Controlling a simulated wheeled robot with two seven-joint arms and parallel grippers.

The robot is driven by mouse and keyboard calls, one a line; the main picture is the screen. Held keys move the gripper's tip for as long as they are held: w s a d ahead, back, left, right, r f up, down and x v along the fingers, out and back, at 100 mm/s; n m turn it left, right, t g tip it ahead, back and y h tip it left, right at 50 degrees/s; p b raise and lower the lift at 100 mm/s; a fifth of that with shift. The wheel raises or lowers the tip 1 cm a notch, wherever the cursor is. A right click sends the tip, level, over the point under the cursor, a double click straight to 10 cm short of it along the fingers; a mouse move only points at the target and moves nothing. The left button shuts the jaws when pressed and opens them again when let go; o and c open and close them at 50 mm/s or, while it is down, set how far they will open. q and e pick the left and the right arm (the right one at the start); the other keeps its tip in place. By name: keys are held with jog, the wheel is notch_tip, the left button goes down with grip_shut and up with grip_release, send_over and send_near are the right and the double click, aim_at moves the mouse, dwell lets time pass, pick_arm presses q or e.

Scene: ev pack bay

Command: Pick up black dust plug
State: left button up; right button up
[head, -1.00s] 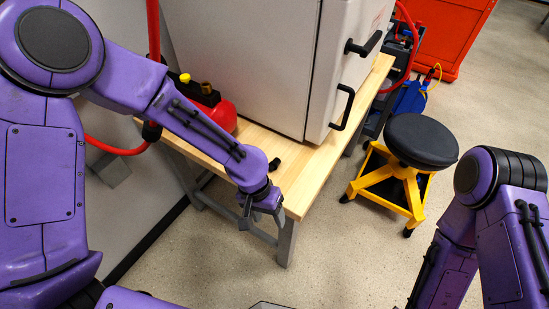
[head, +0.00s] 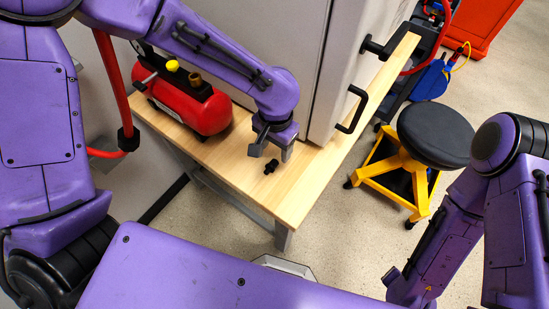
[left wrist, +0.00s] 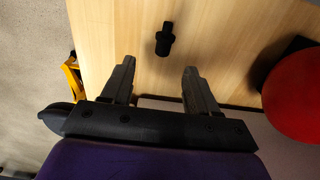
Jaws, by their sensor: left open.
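The black dust plug (head: 271,166) lies on the wooden table (head: 300,187) near its front corner. In the left wrist view the plug (left wrist: 165,39) lies on the bare wood, ahead of the fingertips and between their lines. My left gripper (head: 270,152) is open and empty, just behind the plug in the head view and close to it. Its two fingers show apart in the left wrist view (left wrist: 158,80). My right arm shows at the right edge, but its gripper is out of view.
A red compressor (head: 190,104) stands left on the table. A grey cabinet (head: 270,38) with black handles (head: 352,109) rises behind the gripper. A black and yellow stool (head: 434,134) stands on the floor to the right. The table's front corner is clear.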

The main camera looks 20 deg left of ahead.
aim_at(273, 162)
pick_arm(q)
notch_tip(273, 162, down, 2)
jog(key=shift+s+a+f, duration=0.1)
jog(key=shift+f, duration=0.05)
notch_tip(273, 162, down, 5)
jog(key=shift+a+f, duration=0.1)
jog(key=shift+a, duration=0.05)
grip_shut()
